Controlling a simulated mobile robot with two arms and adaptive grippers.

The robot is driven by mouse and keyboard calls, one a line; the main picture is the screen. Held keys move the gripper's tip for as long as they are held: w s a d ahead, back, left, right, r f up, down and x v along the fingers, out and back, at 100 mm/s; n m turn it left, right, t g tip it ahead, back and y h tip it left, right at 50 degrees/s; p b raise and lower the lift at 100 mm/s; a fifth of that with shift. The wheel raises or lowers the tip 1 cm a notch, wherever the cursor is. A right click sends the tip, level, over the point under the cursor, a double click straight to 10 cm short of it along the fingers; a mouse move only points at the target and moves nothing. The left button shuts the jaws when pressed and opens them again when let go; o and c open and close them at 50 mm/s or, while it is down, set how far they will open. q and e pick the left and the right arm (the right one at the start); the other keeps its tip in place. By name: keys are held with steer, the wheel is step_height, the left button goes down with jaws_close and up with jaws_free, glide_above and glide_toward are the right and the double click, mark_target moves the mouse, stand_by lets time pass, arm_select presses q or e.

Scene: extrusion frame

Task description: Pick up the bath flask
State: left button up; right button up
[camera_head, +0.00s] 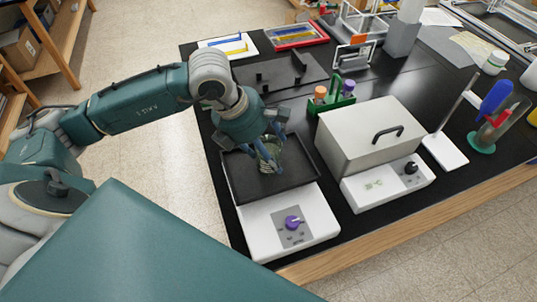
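A small clear greenish glass vessel (268,153), which looks like the flask, is at the black tray (290,195) of a white device with a purple knob. My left gripper (266,150) points down over it from above, with its blue-grey fingers around or close beside the glass. The fingers hide part of the vessel. I cannot tell whether they press on it, or whether it rests on the tray or hangs just above. My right gripper is not in view.
A lidded grey box (365,135) with a black handle stands right of the tray. Behind is a green rack (333,103) with capped tubes. A white stand (445,152) and a glass cylinder (490,132) are further right. The black bench (235,205) is bare left of the device.

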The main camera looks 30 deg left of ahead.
arm_select(q)
steer(key=c, duration=1.2)
steer(key=shift+r, duration=0.2)
